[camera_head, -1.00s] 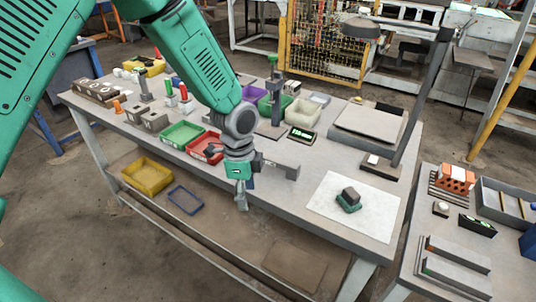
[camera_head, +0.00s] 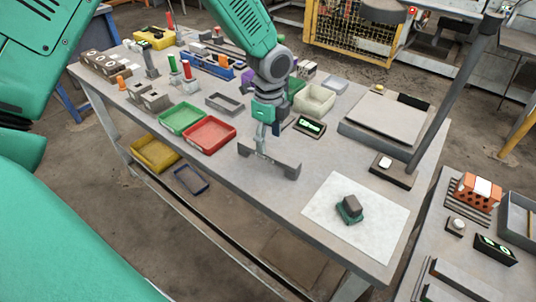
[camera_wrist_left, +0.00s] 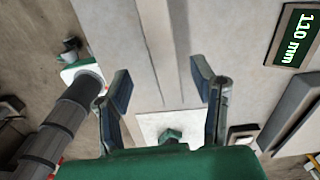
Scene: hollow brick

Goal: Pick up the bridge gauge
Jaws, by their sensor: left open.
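The bridge gauge (camera_head: 284,166), a grey bar with a downturned foot at each end, stands near the front edge of the table. My left gripper (camera_head: 262,146) points down over its middle and is open. In the left wrist view, the open fingers (camera_wrist_left: 164,88) stand on either side of a long grey bar (camera_wrist_left: 168,45), which seems to be the gauge. I cannot tell whether the fingers touch it. At the left of that view, a dark jointed arm with a green part, apparently my right arm, ends in a small gripper (camera_wrist_left: 70,48); its opening is unclear.
A red tray (camera_head: 209,135), a green tray (camera_head: 183,118) and a lit display (camera_head: 310,126) stand nearby. A lamp post (camera_head: 455,90) rises at the right.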

